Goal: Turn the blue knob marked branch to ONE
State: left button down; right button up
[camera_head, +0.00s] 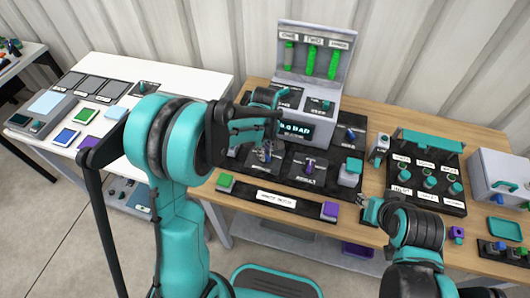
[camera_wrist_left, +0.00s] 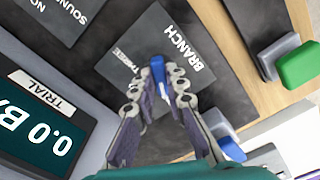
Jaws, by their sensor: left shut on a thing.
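The blue knob (camera_wrist_left: 158,70) stands on a dark plate (camera_wrist_left: 190,35) marked BRANCH in the left wrist view. In the head view my left gripper (camera_head: 265,153) is over the left part of the dark panel, and the arm and fingers largely hide the knob there. My right gripper (camera_head: 368,208) is low at the table's front edge, away from the knob; its jaw state is unclear.
A purple knob (camera_head: 309,166) stands right of my left gripper. Behind is a grey console (camera_head: 318,75) with green gauges and a display (camera_head: 297,130). A green button (camera_head: 225,181) and a purple button (camera_head: 330,210) flank the front strip. A rack of teal-capped knobs (camera_head: 430,182) is at right.

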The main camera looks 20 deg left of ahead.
dwell(0.3)
pick_arm(q)
jog(key=c, duration=1.5)
grip_release()
jog(key=shift+c, duration=0.2)
notch_tip(320, 180, up, 12)
jog(key=s+a+r+m+t, duration=0.2)
jog(key=s+m+t, duration=0.5)
jog(key=s+m, duration=0.4)
jog(key=s+a, duration=0.1)
jog(key=s, duration=0.5)
jog(key=shift+m, duration=0.4)
